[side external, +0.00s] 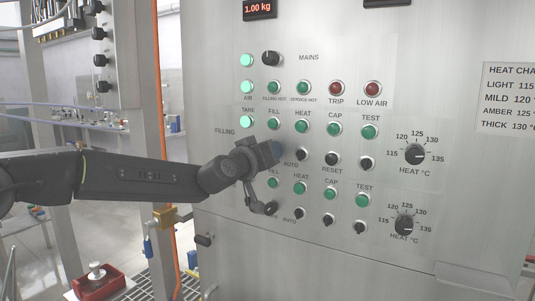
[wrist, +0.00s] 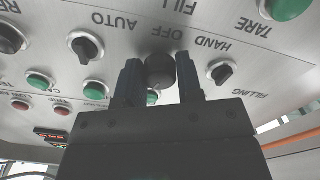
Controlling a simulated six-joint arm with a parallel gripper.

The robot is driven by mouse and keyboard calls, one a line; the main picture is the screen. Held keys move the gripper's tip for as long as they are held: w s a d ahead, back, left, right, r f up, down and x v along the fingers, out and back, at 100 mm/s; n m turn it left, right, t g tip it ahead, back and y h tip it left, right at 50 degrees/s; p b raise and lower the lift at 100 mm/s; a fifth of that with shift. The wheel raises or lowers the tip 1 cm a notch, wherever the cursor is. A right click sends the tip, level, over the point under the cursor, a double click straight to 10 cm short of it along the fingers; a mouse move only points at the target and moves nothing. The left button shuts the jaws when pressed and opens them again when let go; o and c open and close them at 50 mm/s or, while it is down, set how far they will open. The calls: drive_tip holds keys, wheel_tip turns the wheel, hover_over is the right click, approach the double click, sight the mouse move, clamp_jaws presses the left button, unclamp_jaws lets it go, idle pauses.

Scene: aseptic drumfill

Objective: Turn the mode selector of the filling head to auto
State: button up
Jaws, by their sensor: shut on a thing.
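The mode selector (wrist: 160,71) is a round dark knob on the steel panel of the filling head. In the wrist view, which is upside down, the labels HAND, OFF and AUTO stand around it. My gripper (wrist: 159,82) is shut on this knob, with one dark finger on each side. In the side view my gripper (side external: 278,150) is against the panel, just left of the upper AUTO label, and hides the knob. Which way the knob points cannot be told.
Black selectors (side external: 302,155) and green lamps (side external: 302,126) lie close to the right of and above my gripper. A similar lower row has a black knob (side external: 270,208) below it. A HEAT dial (side external: 414,153) is further right. Free room lies in front of the panel.

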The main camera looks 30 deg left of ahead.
drive_tip(key=m, duration=0.4)
drive_tip(key=shift+m, duration=0.3)
idle(0.5)
drive_tip(key=o, duration=0.9)
drive_tip(key=s, duration=1.3)
drive_tip(key=shift+s, duration=0.4)
drive_tip(key=shift+s, duration=0.1)
drive_tip(key=s+a+f+g, duration=0.3)
drive_tip(key=s+f+g, duration=0.1)
drive_tip(key=s, duration=0.5)
drive_tip(key=s+a+f+g, duration=0.3)
drive_tip(key=s+f, duration=0.3)
drive_tip(key=s, duration=0.4)
drive_tip(key=s+a+f+g, duration=0.4)
drive_tip(key=s+f+g, duration=0.1)
drive_tip(key=s, duration=0.4)
drive_tip(key=shift+s+f, duration=0.2)
drive_tip(key=shift+f, duration=0.15)
